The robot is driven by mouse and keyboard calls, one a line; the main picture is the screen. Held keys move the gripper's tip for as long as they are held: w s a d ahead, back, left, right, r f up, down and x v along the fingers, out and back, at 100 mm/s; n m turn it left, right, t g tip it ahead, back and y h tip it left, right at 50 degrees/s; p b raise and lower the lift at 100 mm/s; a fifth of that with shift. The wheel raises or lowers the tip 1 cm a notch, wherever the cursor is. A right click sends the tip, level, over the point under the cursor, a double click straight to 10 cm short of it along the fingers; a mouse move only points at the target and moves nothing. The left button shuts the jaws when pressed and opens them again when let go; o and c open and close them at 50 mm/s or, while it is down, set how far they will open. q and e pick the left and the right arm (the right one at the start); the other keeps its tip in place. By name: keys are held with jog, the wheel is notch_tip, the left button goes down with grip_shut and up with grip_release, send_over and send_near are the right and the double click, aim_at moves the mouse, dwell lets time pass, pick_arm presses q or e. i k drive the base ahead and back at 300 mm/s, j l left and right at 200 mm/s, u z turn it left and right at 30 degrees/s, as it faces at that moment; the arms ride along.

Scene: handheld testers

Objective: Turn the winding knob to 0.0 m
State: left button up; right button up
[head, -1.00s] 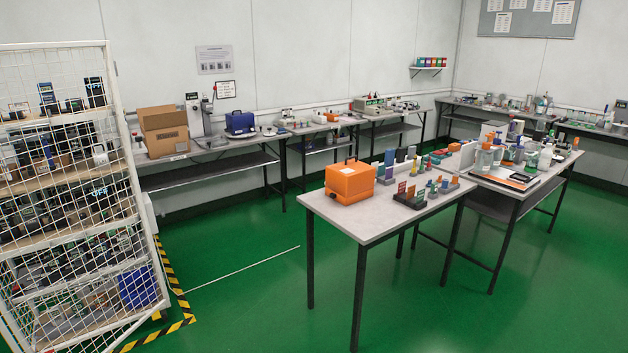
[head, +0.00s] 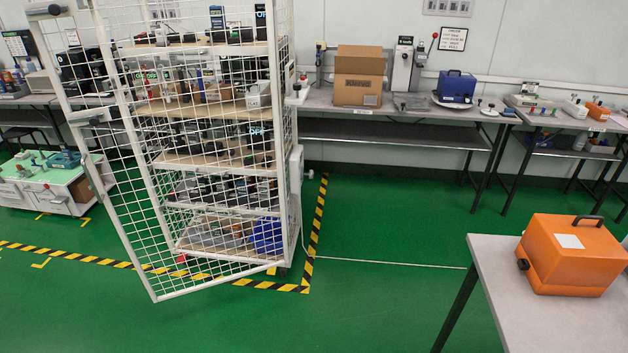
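No part is clearly readable as the winding knob. A thin white line (head: 390,263) runs along the floor from below that box towards the near table. A small dark knob (head: 522,264) shows on the left side of an orange case (head: 572,255). No length scale or reading is legible. Neither of my grippers is in view.
The white wire cage (head: 141,245) has its mesh door swung open and shelves full of handheld devices. Yellow-black tape (head: 313,235) marks its floor area. A grey table (head: 497,292) stands at right; a long bench (head: 425,117) lines the wall. Green floor between is clear.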

aim_at(311, 174)
jog(key=i+l+u, duration=0.25)
jog(key=l+u, duration=0.2)
jog(key=l, duration=0.25)
jog(key=i+l+u, duration=0.2)
jog(key=i+u, duration=0.2)
jog(key=i+l+u, duration=0.25)
jog(key=u, duration=0.2)
jog(key=i, duration=0.05)
